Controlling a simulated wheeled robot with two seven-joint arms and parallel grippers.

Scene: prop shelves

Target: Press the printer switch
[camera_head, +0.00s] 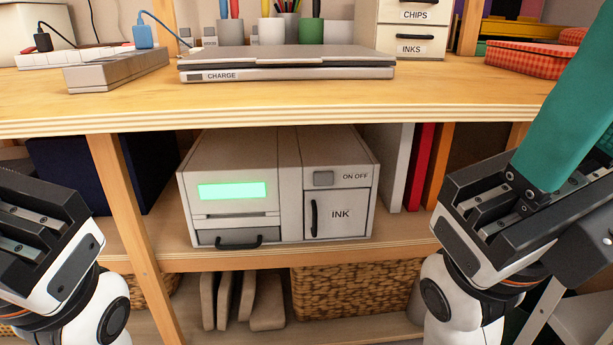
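A white printer (235,160) stands on the middle shelf, with a lit green display on its left half. Its switch, a small grey button (323,178) beside the words ON OFF, is at the upper right of its front, above the INK door. Nothing covers the switch. My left gripper (40,235) is at the left edge, apart from the printer; its fingertips are not visible. My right gripper (490,215) is to the right of the printer, apart from it. A long teal piece rises from it out of the frame; I cannot tell whether it is a finger.
A closed laptop (290,62) lies on the shelf board (130,110) above the printer. A wooden post (130,220) stands between my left gripper and the printer. Upright books (419,165) are right of the printer. A wicker basket (350,290) is below. Space before the printer is clear.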

